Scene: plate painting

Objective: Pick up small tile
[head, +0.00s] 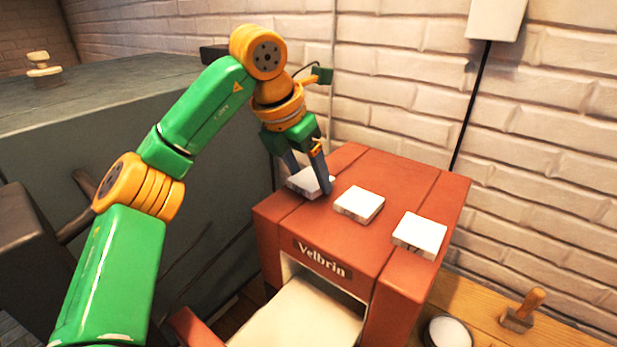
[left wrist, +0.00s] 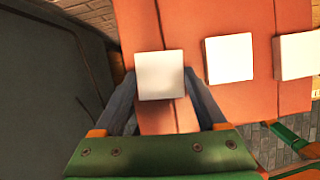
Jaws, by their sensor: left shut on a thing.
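Three small white tiles sit in a row on top of a red box-like machine (head: 350,247) lettered "Velbrin". The left tile (head: 301,180) is between the fingers of my left gripper (head: 309,184), which is shut on it. In the left wrist view this tile (left wrist: 160,72) shows between the two fingertips. I cannot tell whether it is lifted off the red top. The middle tile (head: 360,204) and the right tile (head: 420,234) lie flat and apart from the gripper; they also show in the left wrist view.
A pale sheet or belt (head: 300,318) comes out of the opening at the machine's front. A wooden table (head: 480,308) at the right holds a wooden-handled tool (head: 523,312) and a round white-topped item (head: 448,332). A white brick wall stands behind; a dark grey block is left.

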